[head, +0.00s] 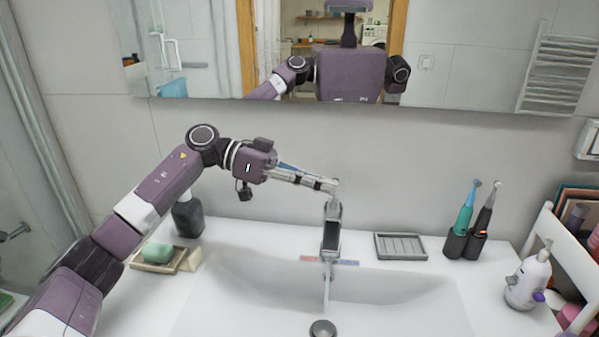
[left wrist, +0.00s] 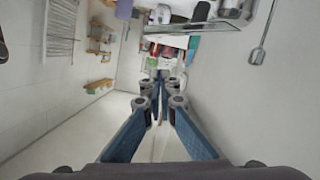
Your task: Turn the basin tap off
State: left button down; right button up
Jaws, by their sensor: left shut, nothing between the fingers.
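The basin tap (head: 331,232) stands upright at the back of the white basin (head: 250,300). A thin pale stream (head: 327,290), which looks like running water, drops from it toward the round drain (head: 322,328). My left gripper (head: 334,187) reaches in from the left, shut and empty, with its fingertips at the top of the tap; I cannot tell whether they touch it. The tap's lever is hard to make out behind the fingertips. In the left wrist view the fingers of my left gripper (left wrist: 161,76) converge at their tips. My right gripper is not in view.
A soap dish (head: 170,262) with green soap and a dark bottle (head: 187,217) stand left. A grey tray (head: 400,246), toothbrushes in a holder (head: 465,243) and a white pump bottle (head: 528,280) stand right. A mirror hangs above. A red and blue strip (head: 345,262) lies by the tap.

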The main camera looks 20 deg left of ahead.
aim_at(334, 214)
pick_arm(q)
jog(key=f, duration=0.2)
jog(key=s+f, duration=0.1)
jog(key=shift+a+f, duration=0.1)
jog(key=shift+f, duration=0.25)
jog(key=s+f+p, duration=0.1)
jog(key=p, duration=0.2)
jog(key=shift+f+m, duration=0.1)
jog(key=shift+m, duration=0.3)
jog(key=shift+f, duration=0.3)
